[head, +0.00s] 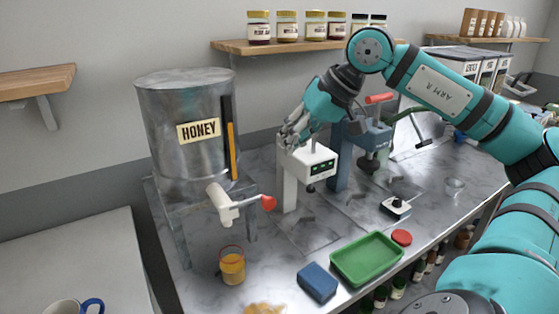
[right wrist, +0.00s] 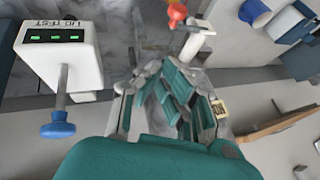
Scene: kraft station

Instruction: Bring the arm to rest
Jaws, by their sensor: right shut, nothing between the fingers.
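My right arm (head: 435,85), teal with dark joints, comes in from the right and reaches over the counter. Its gripper (head: 292,133) is shut and empty, in the air at the top of the white lid tester (head: 318,163); I cannot tell whether they touch. The right wrist view shows the closed fingers (right wrist: 172,90) with nothing held. There the lid tester (right wrist: 62,55), with green lights and a blue-ended plunger, is at the left. My left gripper is not in view.
A metal honey tank (head: 180,155) with a red-handled tap (head: 225,205) stands left of the gripper. A honey jar (head: 232,266), blue sponge (head: 317,283), green tray (head: 366,259) and red lid (head: 402,237) lie in front.

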